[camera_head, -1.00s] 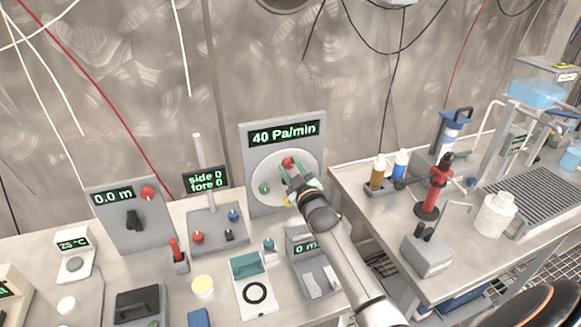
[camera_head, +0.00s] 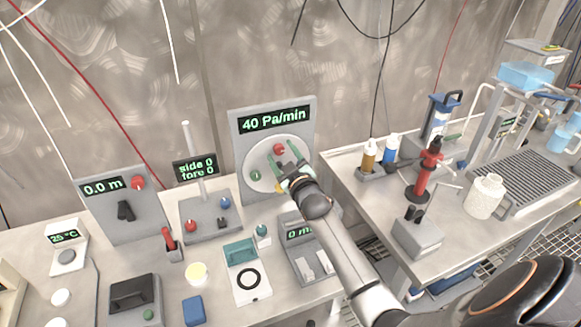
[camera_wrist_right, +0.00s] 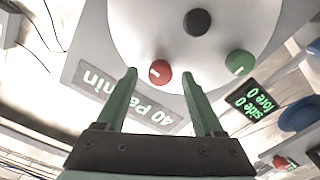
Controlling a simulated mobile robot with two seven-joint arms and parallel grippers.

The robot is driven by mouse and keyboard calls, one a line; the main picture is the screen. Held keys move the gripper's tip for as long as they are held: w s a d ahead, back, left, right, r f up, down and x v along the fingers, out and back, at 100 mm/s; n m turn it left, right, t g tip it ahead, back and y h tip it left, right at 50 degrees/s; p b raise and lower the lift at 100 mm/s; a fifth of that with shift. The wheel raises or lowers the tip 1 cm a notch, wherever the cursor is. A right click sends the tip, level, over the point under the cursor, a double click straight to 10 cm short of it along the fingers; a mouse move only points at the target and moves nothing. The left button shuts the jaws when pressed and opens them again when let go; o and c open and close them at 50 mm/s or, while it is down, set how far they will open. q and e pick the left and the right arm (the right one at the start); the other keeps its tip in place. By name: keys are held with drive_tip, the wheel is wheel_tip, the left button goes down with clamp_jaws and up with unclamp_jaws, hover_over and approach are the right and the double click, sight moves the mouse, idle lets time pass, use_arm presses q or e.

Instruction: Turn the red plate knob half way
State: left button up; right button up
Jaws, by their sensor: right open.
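The red plate knob (camera_head: 279,149) sits on a round white plate (camera_head: 262,181) on the grey panel reading 40 Pa/min (camera_head: 273,120). In the right wrist view the red knob (camera_wrist_right: 160,72) has a white mark and lies beyond the fingertips, between their lines. A green knob (camera_wrist_right: 239,63) and a black centre knob (camera_wrist_right: 197,22) sit on the same plate. My right gripper (camera_head: 283,164) is open, its green fingers pointing at the plate just below and around the red knob. In the wrist view my right gripper (camera_wrist_right: 161,82) has nothing between its fingers. My left gripper is not seen.
Left of the panel stand a side/fore joystick box (camera_head: 208,216) and a 0.0 m panel (camera_head: 122,205). The right bench holds a red stand (camera_head: 425,179), bottles and a white jar (camera_head: 485,196).

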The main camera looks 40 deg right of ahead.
drive_tip(key=v, duration=1.2)
drive_tip(key=shift+b, duration=0.3)
drive_tip(key=s+a+f+g, duration=0.2)
drive_tip(key=s+f, duration=0.1)
drive_tip(key=s+a+f+m+g+y, duration=0.1)
drive_tip(key=s+a+f+g, duration=0.2)
drive_tip(key=s, duration=0.1)
drive_tip(key=s+a+f+g+y, duration=0.1)
drive_tip(key=s+a+f+g, duration=0.1)
drive_tip(key=s+a+f, duration=0.1)
drive_tip(key=shift+s+f+g, duration=0.3)
drive_tip(key=shift+s+f, duration=0.1)
drive_tip(key=shift+f, duration=0.2)
drive_tip(key=s+a+f+g+y, duration=0.1)
drive_tip(key=s+a+f+g, duration=0.15)
drive_tip(key=s, duration=0.55)
drive_tip(key=s+a+f+g+y, duration=0.1)
drive_tip(key=s+a+g, duration=0.3)
drive_tip(key=s, duration=0.4)
drive_tip(key=w+a+f+t+y, duration=0.1)
drive_tip(key=w+a+f+t, duration=0.1)
drive_tip(key=f, duration=0.3)
drive_tip(key=w+a+f+t+y, duration=0.1)
drive_tip(key=w+a+f+t, duration=0.1)
drive_tip(key=f, duration=0.4)
drive_tip(key=shift+w+a+m+t, duration=0.3)
drive_tip(key=shift+w+t, duration=0.1)
drive_tip(key=shift+t, duration=0.45)
